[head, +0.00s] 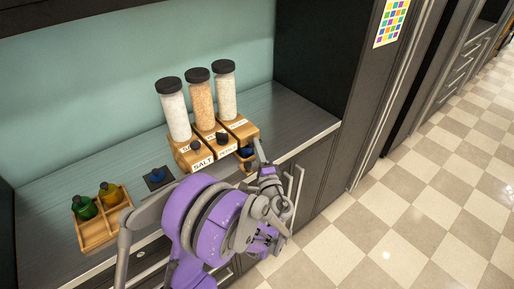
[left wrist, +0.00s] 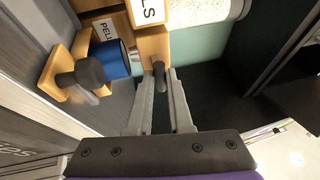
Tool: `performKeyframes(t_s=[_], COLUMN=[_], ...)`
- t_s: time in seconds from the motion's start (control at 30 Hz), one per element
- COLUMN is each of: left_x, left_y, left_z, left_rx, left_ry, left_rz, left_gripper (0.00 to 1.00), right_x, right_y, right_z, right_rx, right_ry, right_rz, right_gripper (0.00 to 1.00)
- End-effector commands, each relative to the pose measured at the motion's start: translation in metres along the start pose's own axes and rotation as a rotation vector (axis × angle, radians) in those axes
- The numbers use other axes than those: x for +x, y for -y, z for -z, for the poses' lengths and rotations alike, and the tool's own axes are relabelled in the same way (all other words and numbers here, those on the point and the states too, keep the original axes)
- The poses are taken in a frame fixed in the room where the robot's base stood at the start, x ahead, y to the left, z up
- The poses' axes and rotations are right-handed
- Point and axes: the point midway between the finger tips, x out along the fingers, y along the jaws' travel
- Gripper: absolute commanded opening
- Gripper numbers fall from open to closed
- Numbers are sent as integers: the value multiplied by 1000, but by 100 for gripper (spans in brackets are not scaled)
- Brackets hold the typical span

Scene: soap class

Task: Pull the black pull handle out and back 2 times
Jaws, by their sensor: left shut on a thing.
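Three clear jar dispensers with black lids stand on wooden bases on the counter. The right-hand dispenser (head: 225,92) holds pale grains, and its wooden base (left wrist: 152,45) fills the top of the left wrist view. My left gripper (left wrist: 160,88) is shut on the black pull handle (left wrist: 159,70) at the front of that base. In the head view my left gripper (head: 257,153) covers this handle. Black handles show on the left base (head: 195,145) and the middle base (head: 221,137). My right gripper is in neither view.
A blue cup (left wrist: 110,58) sits by a wooden holder with a dark knob (left wrist: 89,72), close beside my left gripper. A wooden tray (head: 97,233) with green and yellow bottles is at the left. A dark blue item (head: 158,176) lies between. Cabinet door handles (head: 297,185) are below.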

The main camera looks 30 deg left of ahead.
Motion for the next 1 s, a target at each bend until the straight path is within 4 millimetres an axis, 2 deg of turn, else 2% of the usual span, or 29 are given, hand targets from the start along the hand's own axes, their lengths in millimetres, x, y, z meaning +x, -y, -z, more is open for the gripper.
performKeyframes(t_s=[0.67, 0.9, 1.0], left_x=[-1, -29, -32], left_y=[1, 6, 8], left_z=[1, 13, 14], left_rx=[3, 4, 3], left_ry=[-1, -5, -3], left_rz=[3, 3, 3], left_gripper=[0, 0, 0], right_x=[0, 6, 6], right_y=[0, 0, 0], right_z=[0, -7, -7], right_rx=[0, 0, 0], right_ry=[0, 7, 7], right_rz=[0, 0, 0], right_gripper=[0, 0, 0])
